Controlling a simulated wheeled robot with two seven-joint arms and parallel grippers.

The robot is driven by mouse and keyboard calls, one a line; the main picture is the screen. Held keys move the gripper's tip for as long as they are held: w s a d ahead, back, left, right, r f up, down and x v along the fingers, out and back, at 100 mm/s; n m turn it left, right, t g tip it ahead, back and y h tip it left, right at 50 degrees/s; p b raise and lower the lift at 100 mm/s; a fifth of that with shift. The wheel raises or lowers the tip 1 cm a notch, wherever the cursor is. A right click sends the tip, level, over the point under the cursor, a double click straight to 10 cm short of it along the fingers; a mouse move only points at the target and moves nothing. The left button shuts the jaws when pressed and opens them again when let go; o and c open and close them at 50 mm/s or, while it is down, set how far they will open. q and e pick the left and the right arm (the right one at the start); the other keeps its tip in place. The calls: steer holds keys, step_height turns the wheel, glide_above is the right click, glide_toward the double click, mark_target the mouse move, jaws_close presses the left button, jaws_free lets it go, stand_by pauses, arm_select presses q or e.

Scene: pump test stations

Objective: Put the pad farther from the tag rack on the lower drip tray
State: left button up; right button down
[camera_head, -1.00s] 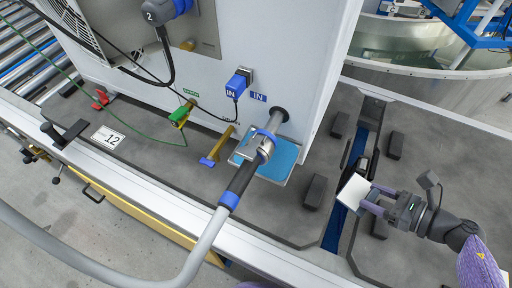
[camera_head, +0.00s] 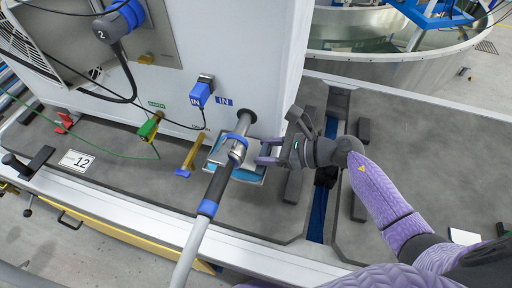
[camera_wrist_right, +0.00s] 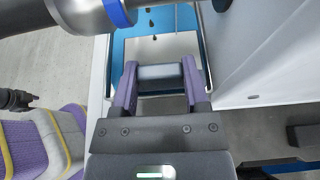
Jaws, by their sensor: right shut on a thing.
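My right gripper (camera_head: 266,151) reaches in from the right, beside the hose coupling, at the blue drip tray (camera_head: 250,178) below the inlet. In the right wrist view the gripper (camera_wrist_right: 159,78) is shut on the pad (camera_wrist_right: 162,72), whose pale edge lies between the purple fingers. The pad extends forward over the blue tray (camera_wrist_right: 172,17), which has dark drops on it. I cannot tell whether the pad touches the tray. In the head view the hose and gripper hide most of the pad. My left gripper is not in view.
The grey hose (camera_head: 213,190) with its metal coupling passes just over the tray. The white cabinet wall (camera_head: 270,60) rises behind. A small white square (camera_head: 464,236) lies on the bench at the right. Dark blocks (camera_head: 293,186) stand near the tray.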

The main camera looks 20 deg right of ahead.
steer(key=x, duration=0.2)
steer(key=shift+w+a+r, duration=0.15)
steer(key=shift+w+a, duration=0.15)
steer(key=shift+a, duration=0.1)
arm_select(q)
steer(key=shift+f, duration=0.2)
arm_select(e)
steer(key=shift+d, duration=0.1)
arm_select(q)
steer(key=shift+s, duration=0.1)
arm_select(e)
steer(key=shift+s+f+b, duration=0.1)
steer(key=shift+f+b, duration=0.15)
steer(key=shift+b, duration=0.15)
steer(key=shift+c, duration=1.7)
jaws_free()
steer(key=shift+r, duration=0.1)
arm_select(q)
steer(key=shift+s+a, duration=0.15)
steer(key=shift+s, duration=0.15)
arm_select(e)
steer(key=shift+o, duration=1.2)
